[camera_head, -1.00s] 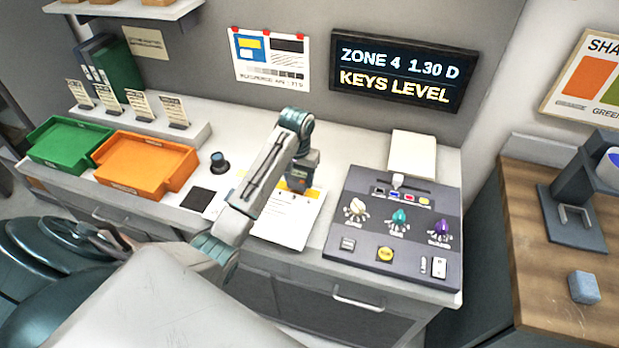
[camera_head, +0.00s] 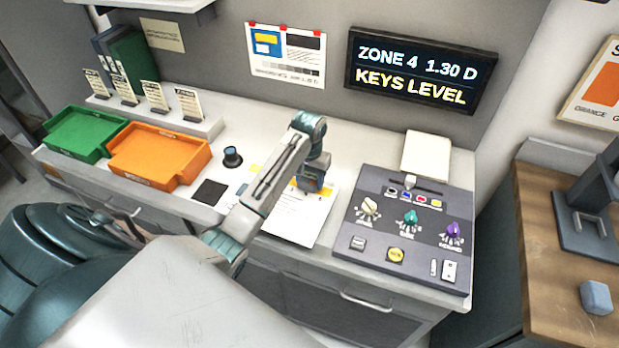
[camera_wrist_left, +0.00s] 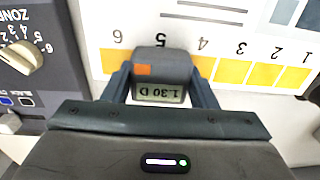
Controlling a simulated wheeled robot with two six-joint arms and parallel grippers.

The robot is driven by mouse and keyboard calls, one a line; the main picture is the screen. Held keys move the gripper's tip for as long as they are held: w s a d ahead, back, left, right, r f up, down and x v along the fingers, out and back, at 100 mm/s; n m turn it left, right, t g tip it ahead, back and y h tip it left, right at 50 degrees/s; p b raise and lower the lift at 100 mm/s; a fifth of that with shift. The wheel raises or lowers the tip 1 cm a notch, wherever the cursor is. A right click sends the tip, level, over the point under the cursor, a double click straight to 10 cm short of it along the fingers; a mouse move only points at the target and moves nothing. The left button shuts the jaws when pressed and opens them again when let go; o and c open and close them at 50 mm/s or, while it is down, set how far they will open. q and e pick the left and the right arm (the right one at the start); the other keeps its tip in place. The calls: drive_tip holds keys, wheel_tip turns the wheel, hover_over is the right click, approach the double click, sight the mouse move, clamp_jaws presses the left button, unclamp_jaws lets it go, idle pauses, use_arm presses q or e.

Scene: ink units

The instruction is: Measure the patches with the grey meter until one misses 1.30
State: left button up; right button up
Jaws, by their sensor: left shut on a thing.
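My left gripper (camera_head: 312,182) is over the printed sheet (camera_head: 290,222) on the counter. In the left wrist view its two fingers (camera_wrist_left: 160,92) are shut on the grey meter (camera_wrist_left: 160,66), which has an orange mark and a small display reading 1.30 D, upside down. The meter's end is over the yellow patch strip (camera_wrist_left: 232,72) below the number 5, hiding that patch; I cannot tell whether it touches. Patches 4 and 6 show on either side. The wall screen (camera_head: 422,72) reads ZONE 4 1.30 D and KEYS LEVEL. My right gripper is not in view.
The ink console (camera_head: 385,228) with several knobs stands right of the sheet. A green tray (camera_head: 82,132) and an orange tray (camera_head: 158,156) are at the left, with a dark knob-topped piece (camera_head: 232,157) and a black square (camera_head: 208,192) beside them.

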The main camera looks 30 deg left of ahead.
use_arm(q)
drive_tip(key=shift+f, duration=0.1)
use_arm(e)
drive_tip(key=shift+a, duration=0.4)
use_arm(q)
drive_tip(key=shift+f, duration=0.2)
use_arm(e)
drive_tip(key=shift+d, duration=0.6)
use_arm(q)
drive_tip(key=shift+r, duration=0.1)
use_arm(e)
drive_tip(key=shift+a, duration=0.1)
use_arm(q)
drive_tip(key=shift+r, duration=1.45)
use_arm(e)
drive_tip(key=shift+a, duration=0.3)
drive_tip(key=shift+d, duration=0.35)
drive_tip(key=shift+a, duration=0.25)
